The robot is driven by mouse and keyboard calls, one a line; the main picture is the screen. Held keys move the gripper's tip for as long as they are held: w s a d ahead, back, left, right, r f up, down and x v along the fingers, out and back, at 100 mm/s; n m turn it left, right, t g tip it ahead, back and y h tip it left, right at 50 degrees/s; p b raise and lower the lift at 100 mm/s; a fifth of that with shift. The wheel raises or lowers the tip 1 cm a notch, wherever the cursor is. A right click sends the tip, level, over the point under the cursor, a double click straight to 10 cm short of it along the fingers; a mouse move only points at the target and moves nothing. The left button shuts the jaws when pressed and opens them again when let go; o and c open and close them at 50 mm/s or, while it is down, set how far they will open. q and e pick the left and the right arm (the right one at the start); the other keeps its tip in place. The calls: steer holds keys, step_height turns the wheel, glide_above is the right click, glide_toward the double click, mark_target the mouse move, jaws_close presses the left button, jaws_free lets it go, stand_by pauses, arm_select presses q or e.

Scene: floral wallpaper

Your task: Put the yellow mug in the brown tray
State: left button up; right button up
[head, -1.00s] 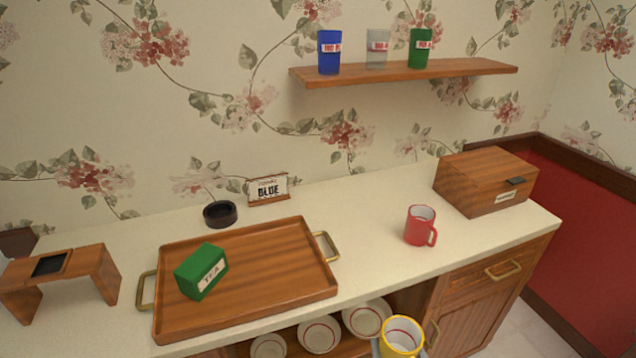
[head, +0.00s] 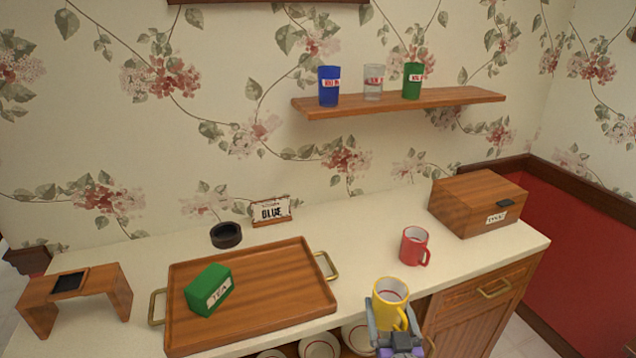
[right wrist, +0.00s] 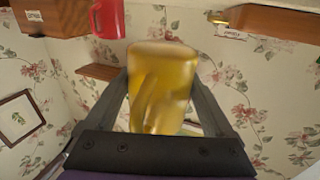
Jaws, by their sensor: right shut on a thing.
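The yellow mug (head: 391,291) is upright in my right gripper (head: 389,318), in front of the counter's front edge, with its rim at about counter height or above. In the right wrist view the mug (right wrist: 162,85) sits between the two fingers of the gripper (right wrist: 160,100), which is shut on it. The brown tray (head: 285,300) lies on the counter to the left of the mug, with a brass handle at each end. A green tea box (head: 208,289) lies in its left part; the right part is bare. My left gripper does not show.
A red mug (head: 414,246) stands on the counter behind the yellow one. A wooden box (head: 465,205) is at the right, a small wooden stand (head: 100,285) at the left. A black bowl (head: 226,236) and a sign (head: 271,211) stand behind the tray. Bowls sit under the counter.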

arm_select(q)
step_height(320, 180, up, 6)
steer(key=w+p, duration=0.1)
steer(key=p, duration=0.3)
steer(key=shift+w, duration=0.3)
arm_select(e)
steer(key=w+d+r, duration=0.1)
steer(key=w+d, duration=0.1)
steer(key=w, duration=1.3)
steer(key=shift+d+r, duration=0.25)
steer(key=shift+d, duration=0.05)
steer(key=shift+s, duration=0.1)
